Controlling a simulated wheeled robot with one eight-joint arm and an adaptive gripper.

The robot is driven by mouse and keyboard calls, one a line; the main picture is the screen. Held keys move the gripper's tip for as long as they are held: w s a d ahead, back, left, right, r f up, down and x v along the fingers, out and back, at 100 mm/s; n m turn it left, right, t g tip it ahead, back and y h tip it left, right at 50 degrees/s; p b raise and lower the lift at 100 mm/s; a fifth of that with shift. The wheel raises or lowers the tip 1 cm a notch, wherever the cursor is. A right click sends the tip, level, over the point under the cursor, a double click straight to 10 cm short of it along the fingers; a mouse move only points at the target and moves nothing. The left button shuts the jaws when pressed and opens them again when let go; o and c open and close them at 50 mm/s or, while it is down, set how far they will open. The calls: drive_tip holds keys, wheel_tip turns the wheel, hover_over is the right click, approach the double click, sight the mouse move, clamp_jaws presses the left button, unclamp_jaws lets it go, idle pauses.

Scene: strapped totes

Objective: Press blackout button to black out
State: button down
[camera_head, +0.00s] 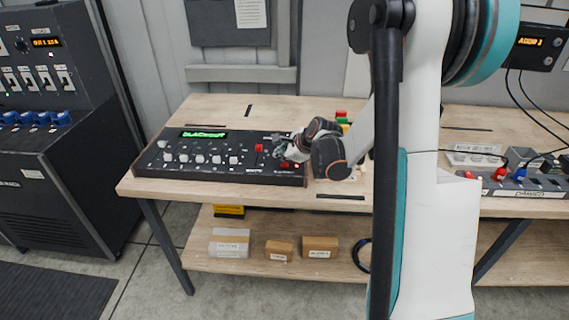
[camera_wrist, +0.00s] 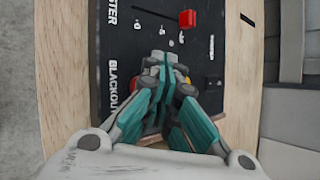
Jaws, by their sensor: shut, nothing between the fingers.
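The black lighting console (camera_head: 215,174) lies on the wooden bench, its green display reading what looks like "BLACKOUT" (camera_head: 204,134). A red slider knob (camera_head: 259,148) stands on its right part; it also shows in the wrist view (camera_wrist: 187,18). My gripper (camera_head: 280,147) is shut and empty, over the console's right end. In the wrist view the shut fingertips (camera_wrist: 165,62) point at the panel beside the printed BLACKOUT label (camera_wrist: 113,90).
The wooden bench top (camera_head: 230,105) is clear behind the console. Small red and green items (camera_head: 341,114) stand to the right, partly behind my arm. A power strip with switches (camera_head: 525,187) and cables lies at far right. Boxes (camera_head: 229,243) sit on the lower shelf.

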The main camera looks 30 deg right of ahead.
sight(283, 165)
drive_tip(key=shift+r+p, duration=1.65)
drive_tip(key=shift+r, duration=0.85)
